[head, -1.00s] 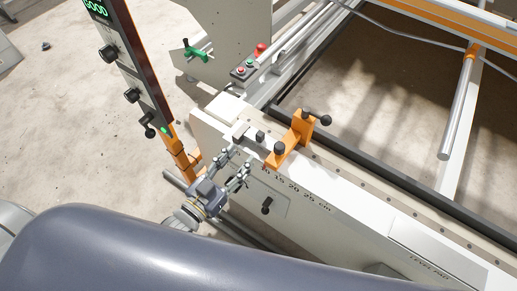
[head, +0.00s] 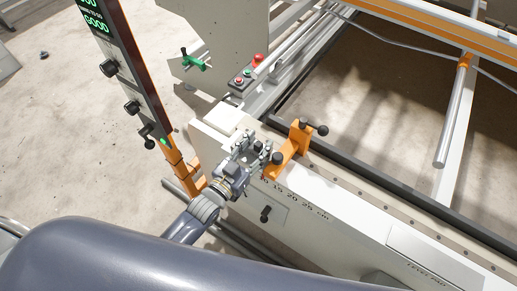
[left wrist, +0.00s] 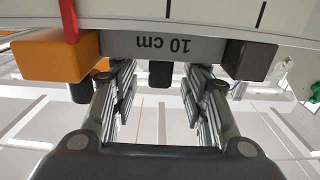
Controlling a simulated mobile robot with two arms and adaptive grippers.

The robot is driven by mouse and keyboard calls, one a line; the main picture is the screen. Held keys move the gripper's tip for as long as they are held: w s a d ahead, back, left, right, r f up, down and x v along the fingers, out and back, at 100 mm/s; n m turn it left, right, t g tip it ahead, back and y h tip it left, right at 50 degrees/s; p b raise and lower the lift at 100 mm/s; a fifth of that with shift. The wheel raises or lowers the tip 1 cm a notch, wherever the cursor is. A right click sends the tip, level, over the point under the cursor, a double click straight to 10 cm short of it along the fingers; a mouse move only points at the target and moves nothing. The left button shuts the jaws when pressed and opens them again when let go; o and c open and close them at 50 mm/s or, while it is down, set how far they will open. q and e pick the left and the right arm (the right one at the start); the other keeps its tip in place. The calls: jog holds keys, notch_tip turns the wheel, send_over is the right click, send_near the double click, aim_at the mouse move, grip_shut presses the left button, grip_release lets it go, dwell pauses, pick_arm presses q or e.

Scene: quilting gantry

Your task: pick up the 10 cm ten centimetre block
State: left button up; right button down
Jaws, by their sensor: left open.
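The 10 cm block is a grey bar (left wrist: 185,48) with its "10 cm" label upside down in the left wrist view. A black knob (left wrist: 160,75) projects from its middle. My left gripper (head: 252,143) is open at the near end of the white beam. In the left wrist view its two fingers stand apart, one on each side of the knob, with their tips close to the block. I cannot tell if they touch it. In the head view the gripper largely hides the block. My right gripper is not in view.
An orange stop (head: 290,153) with black knobs sits beside the block on the white beam (head: 350,198). A dark end piece (left wrist: 248,60) is at the block's other side. An orange post with a display panel (head: 128,80) stands left of my gripper.

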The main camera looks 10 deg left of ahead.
pick_arm(q)
jog(key=shift+w+d, duration=0.15)
jog(key=shift+w, duration=0.15)
grip_shut()
jog(key=shift+r, duration=0.15)
